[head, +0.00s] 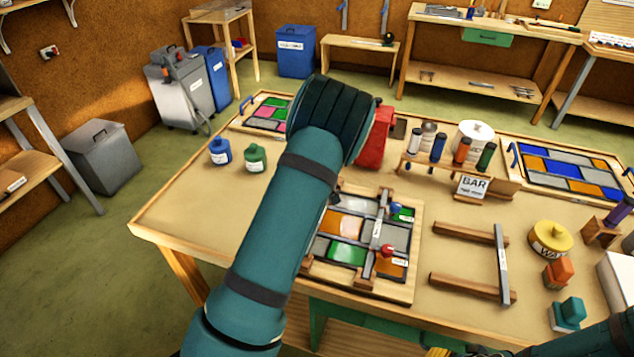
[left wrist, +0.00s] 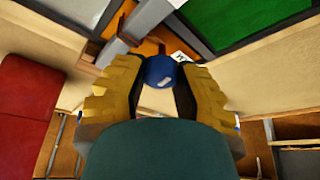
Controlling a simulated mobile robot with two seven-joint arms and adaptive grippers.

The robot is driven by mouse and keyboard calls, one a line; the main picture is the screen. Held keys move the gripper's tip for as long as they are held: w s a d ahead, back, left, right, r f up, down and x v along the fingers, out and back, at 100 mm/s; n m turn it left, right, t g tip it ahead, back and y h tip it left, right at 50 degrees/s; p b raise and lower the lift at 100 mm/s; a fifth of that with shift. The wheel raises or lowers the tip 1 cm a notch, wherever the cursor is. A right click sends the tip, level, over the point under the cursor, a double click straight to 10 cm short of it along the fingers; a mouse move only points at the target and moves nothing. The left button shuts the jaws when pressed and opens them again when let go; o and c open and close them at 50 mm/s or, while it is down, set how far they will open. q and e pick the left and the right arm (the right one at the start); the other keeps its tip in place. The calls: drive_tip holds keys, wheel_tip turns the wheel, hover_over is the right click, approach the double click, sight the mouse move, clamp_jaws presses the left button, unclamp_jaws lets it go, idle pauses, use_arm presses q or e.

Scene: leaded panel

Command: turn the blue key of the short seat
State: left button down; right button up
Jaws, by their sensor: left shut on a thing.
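In the left wrist view a round blue key (left wrist: 160,73) with a pale label sits between the yellow fingers of my left gripper (left wrist: 161,80), which is shut on it. Orange and green glass and grey lead strips lie just beyond it. In the head view my left arm hides this gripper and part of the leaded panel (head: 318,268). A blue knob (head: 396,208) and a red knob (head: 387,251) show on the panel's right part. Only a yellow bit of my right gripper (head: 470,353) shows at the bottom edge; its fingers cannot be made out.
A red object (head: 374,140) stands behind the panel, beside my left arm. A wooden rack (head: 447,170) of coloured bottles stands behind right. A wooden frame with a metal bar (head: 502,262) lies to the right. The left part of the table (head: 190,205) is mostly clear.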

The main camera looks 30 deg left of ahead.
use_arm(q)
drive_tip(key=n+g+p, duration=0.1)
drive_tip(key=n, duration=0.2)
drive_tip(key=shift+n+y, duration=0.4)
drive_tip(key=n+g, duration=0.1)
drive_tip(key=n, duration=0.1)
drive_tip(key=shift+f+n, duration=0.1)
drive_tip(key=shift+n, duration=0.2)
drive_tip(key=n+g, duration=0.1)
drive_tip(key=n, duration=0.2)
drive_tip(key=shift+f+n+g, duration=0.1)
drive_tip(key=shift+n+g, duration=0.2)
drive_tip(key=shift+g, duration=0.1)
drive_tip(key=shift+s+n+g+b, duration=0.1)
drive_tip(key=shift+n+g+b, duration=0.5)
drive_tip(key=shift+n, duration=1.4)
drive_tip(key=c, duration=0.7)
unclamp_jaws()
drive_tip(key=shift+o, duration=0.2)
